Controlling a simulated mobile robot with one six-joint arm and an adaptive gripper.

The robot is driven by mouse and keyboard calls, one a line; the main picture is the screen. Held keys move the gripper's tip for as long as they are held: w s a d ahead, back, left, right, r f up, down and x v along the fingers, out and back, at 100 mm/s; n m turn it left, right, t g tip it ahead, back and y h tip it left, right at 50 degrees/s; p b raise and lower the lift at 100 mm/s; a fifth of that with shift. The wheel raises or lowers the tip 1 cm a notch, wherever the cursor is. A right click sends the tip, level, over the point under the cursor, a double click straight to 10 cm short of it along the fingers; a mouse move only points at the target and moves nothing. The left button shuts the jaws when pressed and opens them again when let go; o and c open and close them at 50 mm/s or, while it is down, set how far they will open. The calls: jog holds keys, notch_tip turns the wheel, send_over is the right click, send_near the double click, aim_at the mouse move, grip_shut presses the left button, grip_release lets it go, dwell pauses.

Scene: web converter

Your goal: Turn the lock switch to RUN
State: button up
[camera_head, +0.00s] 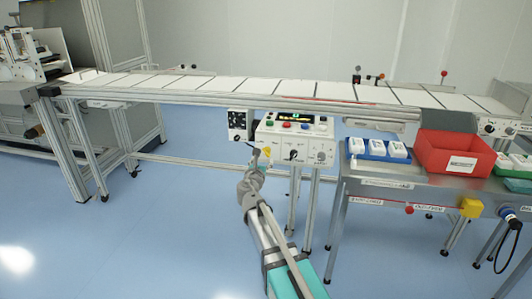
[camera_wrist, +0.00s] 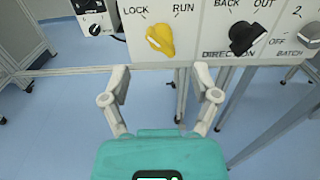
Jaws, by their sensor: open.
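The lock switch is a yellow rotary knob (camera_wrist: 160,39) on a white panel (camera_wrist: 185,55), with LOCK printed at its upper left and RUN at its upper right. The knob leans towards the upper left, on the LOCK side. In the head view, the yellow knob (camera_head: 267,150) is at the left of the control box (camera_head: 293,146). My gripper (camera_wrist: 162,84) is open and empty, its two fingers spread just below the knob in the wrist view, not around it. In the head view my gripper (camera_head: 256,156) is close to the box's left part.
A black DIRECTION knob (camera_wrist: 246,38) and a grey BATCH knob (camera_wrist: 310,35) are to the right. A smaller box (camera_head: 240,124) adjoins on the left. A conveyor (camera_head: 230,90) runs behind. A steel table with a red bin (camera_head: 455,155) stands at right.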

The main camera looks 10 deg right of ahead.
aim_at(265, 153)
jog(key=x, duration=0.7)
jog(key=shift+w, duration=0.15)
grip_shut()
dwell(0.3)
